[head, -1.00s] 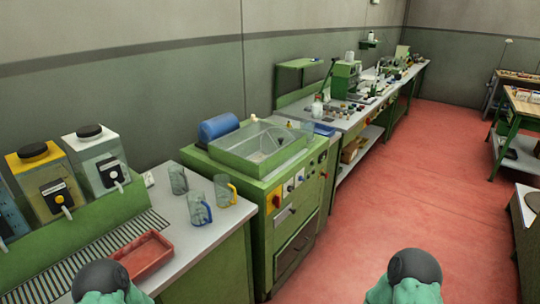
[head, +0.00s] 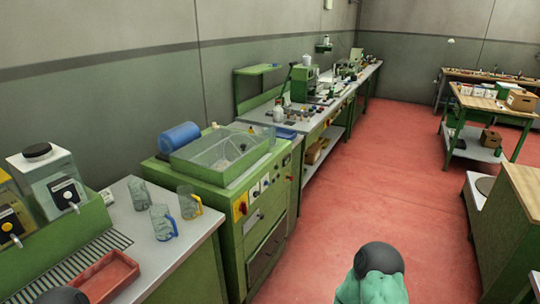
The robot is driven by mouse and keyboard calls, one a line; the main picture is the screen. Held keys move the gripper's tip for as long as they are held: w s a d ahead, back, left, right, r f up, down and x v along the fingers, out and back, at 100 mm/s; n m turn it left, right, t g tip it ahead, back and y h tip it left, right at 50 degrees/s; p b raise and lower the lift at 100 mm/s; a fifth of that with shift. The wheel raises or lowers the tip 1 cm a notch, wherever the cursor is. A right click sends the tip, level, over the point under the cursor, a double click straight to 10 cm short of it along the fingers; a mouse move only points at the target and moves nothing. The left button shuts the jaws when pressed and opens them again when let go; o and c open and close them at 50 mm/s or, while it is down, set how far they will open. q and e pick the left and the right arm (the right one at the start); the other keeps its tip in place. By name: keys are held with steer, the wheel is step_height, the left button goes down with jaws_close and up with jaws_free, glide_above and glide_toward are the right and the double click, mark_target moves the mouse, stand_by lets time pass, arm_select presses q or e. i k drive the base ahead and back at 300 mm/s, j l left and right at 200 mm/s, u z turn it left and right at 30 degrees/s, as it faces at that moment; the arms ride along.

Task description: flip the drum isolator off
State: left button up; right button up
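A green machine (head: 205,190) with an open, clear-walled basin on top stands left of centre, with a blue cylinder (head: 180,138) at its back. On its front panel, a red knob on a yellow plate (head: 240,207) looks like the isolator switch. I cannot make out the knob's position or any label. White plates with small knobs (head: 254,192) sit beside it. Neither gripper is in view. Only rounded parts of my arms show at the bottom edge, well apart from the machine.
A counter with clear jugs (head: 163,222), a red tray (head: 107,278) and dispensers (head: 50,180) stands at left. A long cluttered bench (head: 310,123) runs behind the machine. A wooden-topped cabinet (head: 520,215) stands at right. The red floor (head: 375,185) between is clear.

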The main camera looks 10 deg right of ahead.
mark_target(243, 207)
steer(key=i+l+u, duration=0.1)
steer(key=i+l, duration=0.15)
steer(key=l, duration=0.15)
steer(key=i+l, duration=0.2)
steer(key=l, duration=0.15)
steer(key=i+l+u, duration=0.15)
steer(key=l, duration=0.25)
steer(key=i+l, duration=0.3)
steer(key=l, duration=0.15)
steer(key=i+l+u, duration=0.15)
steer(key=l, duration=0.25)
steer(key=i+l, duration=0.2)
steer(key=l, duration=0.25)
steer(key=i+l+u, duration=0.15)
steer(key=l, duration=0.25)
steer(key=i+l, duration=0.2)
steer(key=l, duration=0.3)
steer(key=j+u, duration=0.05)
